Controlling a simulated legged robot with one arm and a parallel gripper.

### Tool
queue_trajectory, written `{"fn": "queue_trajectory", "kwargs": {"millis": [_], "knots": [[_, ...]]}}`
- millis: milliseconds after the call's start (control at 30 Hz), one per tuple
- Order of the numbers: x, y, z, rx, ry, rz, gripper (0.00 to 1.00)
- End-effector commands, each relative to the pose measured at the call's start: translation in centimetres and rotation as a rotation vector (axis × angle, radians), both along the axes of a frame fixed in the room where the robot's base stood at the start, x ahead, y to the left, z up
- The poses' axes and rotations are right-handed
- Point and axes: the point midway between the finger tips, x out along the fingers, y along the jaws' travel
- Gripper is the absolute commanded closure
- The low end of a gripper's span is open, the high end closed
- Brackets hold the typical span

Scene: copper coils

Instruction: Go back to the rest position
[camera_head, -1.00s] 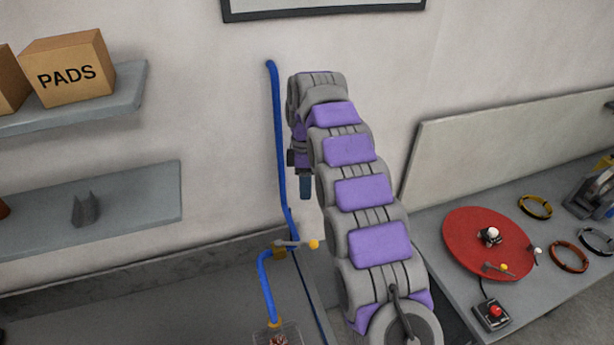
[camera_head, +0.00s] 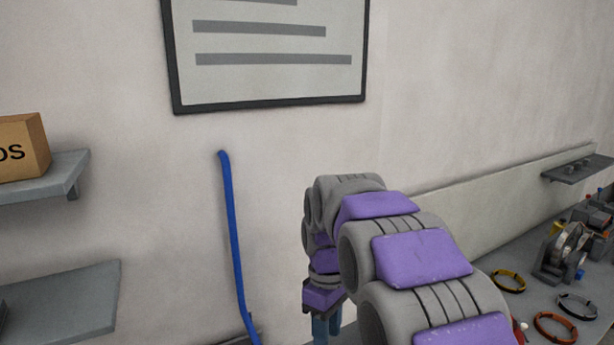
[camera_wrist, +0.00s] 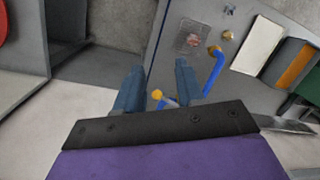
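My gripper (camera_head: 327,326) hangs fingers-down at the end of my purple and grey arm, in front of the wall in the head view. Its fingertips are cut off by the lower edge there. In the wrist view, the two blue fingers of my gripper (camera_wrist: 158,82) stand apart with nothing between them.
A blue pipe (camera_head: 232,245) runs up the wall left of my arm. Grey shelves (camera_head: 70,310) are at left, with a cardboard box (camera_head: 22,147). A bench at right carries coils (camera_head: 510,281). A framed board (camera_head: 268,106) hangs above.

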Motion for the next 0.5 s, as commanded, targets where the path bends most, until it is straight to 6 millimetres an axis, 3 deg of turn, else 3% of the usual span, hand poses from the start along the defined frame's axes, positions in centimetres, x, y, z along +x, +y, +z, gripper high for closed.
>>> {"fn": "queue_trajectory", "kwargs": {"millis": [200,500], "knots": [[-6.6,-3.6,-2.9,-0.037,-0.004,-0.226,0.62],[-15.9,-7.3,-8.0,-0.084,-0.016,-0.530,0.62]]}}
